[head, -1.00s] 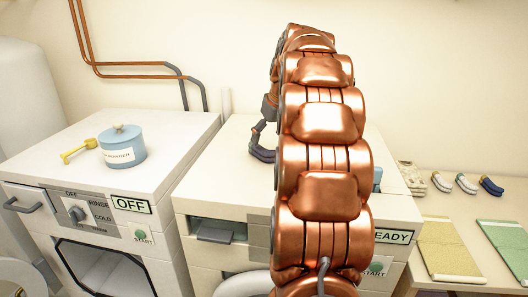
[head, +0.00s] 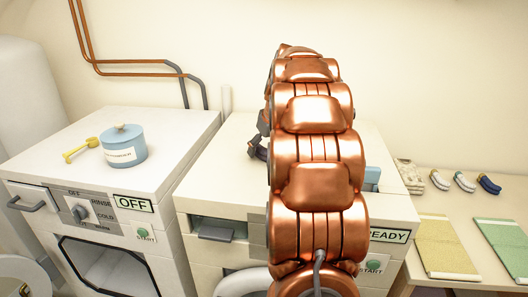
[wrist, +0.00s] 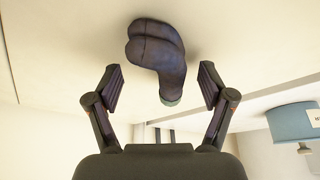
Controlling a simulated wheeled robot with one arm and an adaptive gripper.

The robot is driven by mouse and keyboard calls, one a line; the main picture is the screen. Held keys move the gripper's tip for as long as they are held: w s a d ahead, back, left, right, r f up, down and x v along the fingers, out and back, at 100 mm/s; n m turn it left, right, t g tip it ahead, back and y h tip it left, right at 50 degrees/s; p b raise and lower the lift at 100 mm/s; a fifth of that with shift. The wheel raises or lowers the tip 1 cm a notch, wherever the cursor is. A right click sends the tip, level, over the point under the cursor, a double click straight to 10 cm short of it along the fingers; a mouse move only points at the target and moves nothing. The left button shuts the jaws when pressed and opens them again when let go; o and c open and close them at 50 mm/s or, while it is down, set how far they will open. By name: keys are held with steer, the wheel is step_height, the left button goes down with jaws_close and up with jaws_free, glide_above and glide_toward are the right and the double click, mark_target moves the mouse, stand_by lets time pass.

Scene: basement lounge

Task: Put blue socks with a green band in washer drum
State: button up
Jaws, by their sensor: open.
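A dark blue sock pair with a green band (wrist: 160,55) lies on a pale surface in the wrist view, beyond my fingertips, its band end towards my gripper. My arm hides it in the head view. My gripper (wrist: 159,80) is open and empty, its fingers spread to either side of the band end, not closed on it. In the head view part of my gripper (head: 257,150) shows left of my arm, over the middle machine's top. The left machine (head: 130,205), labelled OFF, has an open front with a grey interior (head: 105,270). The middle machine (head: 215,195) is labelled READY.
A blue lidded powder tub (head: 123,147) and yellow scoop (head: 80,150) stand on the left machine. A blue object (head: 372,175) is partly behind my arm. On the right, several rolled socks (head: 465,182), a yellow mat (head: 447,248) and a green mat (head: 505,247) lie on a table.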

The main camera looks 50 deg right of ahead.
steer(key=shift+f+b, duration=0.25)
steer(key=shift+b, duration=0.05)
stand_by(0.5)
steer(key=c, duration=1.4)
steer(key=shift+o, duration=0.2)
